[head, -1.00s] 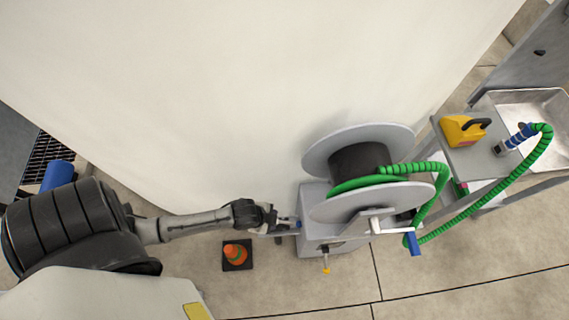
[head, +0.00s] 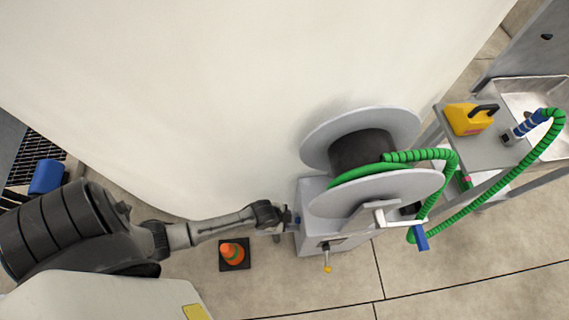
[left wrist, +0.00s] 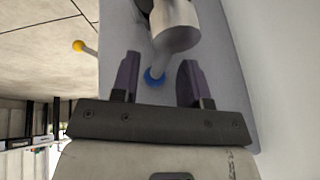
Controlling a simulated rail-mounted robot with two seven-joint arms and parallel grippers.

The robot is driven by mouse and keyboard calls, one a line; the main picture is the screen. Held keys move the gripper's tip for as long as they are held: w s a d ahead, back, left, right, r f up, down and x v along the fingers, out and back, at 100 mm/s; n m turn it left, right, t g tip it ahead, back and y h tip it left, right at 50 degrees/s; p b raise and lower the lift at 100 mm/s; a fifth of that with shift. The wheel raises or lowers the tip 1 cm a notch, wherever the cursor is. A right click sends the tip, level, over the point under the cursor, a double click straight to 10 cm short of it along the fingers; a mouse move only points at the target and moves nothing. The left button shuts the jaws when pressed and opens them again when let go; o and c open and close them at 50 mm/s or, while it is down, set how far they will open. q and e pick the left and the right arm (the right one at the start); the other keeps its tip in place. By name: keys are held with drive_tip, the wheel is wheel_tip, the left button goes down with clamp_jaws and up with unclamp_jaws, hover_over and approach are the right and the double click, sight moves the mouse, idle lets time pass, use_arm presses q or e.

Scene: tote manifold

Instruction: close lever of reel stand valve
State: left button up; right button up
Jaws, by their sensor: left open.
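The grey reel stand (head: 312,232) carries a large reel with green hose. In the left wrist view a grey cylindrical fitting (left wrist: 175,22) on the stand's side has a grey stem, likely the valve lever, with a blue end (left wrist: 154,77). My left gripper (left wrist: 160,72) is open, its two dark fingers on either side of the blue end; I cannot tell whether they touch it. In the head view my left gripper (head: 286,219) is at the stand's left side, where the arm hides the lever. My right gripper is not in view.
A yellow-tipped rod (head: 327,258) sticks out from the stand's front; its yellow ball (left wrist: 78,46) also shows in the left wrist view.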

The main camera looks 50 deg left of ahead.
use_arm(q)
drive_tip(key=shift+c, duration=0.4)
clamp_jaws()
